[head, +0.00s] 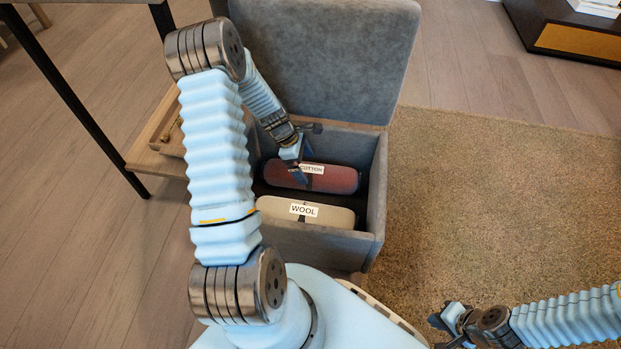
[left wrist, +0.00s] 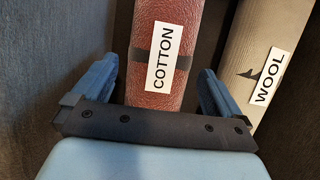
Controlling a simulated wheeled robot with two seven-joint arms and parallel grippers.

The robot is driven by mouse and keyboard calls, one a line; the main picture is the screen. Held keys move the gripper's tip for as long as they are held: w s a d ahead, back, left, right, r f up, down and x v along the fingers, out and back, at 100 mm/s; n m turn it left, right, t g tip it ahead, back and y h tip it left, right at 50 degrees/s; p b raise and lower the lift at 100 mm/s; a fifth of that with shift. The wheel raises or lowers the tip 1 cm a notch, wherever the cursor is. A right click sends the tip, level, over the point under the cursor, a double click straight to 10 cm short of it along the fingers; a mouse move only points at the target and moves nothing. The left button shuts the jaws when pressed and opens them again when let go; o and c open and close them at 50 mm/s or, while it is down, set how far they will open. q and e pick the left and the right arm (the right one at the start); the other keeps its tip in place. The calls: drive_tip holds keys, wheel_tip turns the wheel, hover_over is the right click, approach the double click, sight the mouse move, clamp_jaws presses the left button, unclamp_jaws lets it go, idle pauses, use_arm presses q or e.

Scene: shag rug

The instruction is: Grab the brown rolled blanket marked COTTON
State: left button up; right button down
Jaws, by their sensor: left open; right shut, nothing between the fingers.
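The rolled blanket marked COTTON (head: 335,180) looks reddish brown and lies in the open grey storage box (head: 330,243), behind a cream roll marked WOOL (head: 327,216). In the left wrist view the COTTON blanket (left wrist: 178,70) has a dark band and a white label. My left gripper (head: 299,172) reaches down into the box at the COTTON blanket. In the left wrist view its two blue fingers (left wrist: 160,92) are open, one on each side of the blanket, with gaps visible. The WOOL roll (left wrist: 250,65) lies right of the right finger. My right gripper (head: 447,322) is shut and empty over the rug.
The box's lid (head: 325,60) stands raised at the back. A wooden shelf with dark legs (head: 155,155) is left of the box. The shag rug (head: 490,200) to the right is clear. A dark cabinet (head: 565,32) stands at the far right.

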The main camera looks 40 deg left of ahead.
sight(311, 175)
use_arm(q)
drive_tip(key=b+x, duration=0.1)
drive_tip(key=x, duration=0.5)
drive_tip(key=shift+s, duration=0.1)
drive_tip(key=c, duration=1.1)
drive_tip(key=shift+r, duration=0.15)
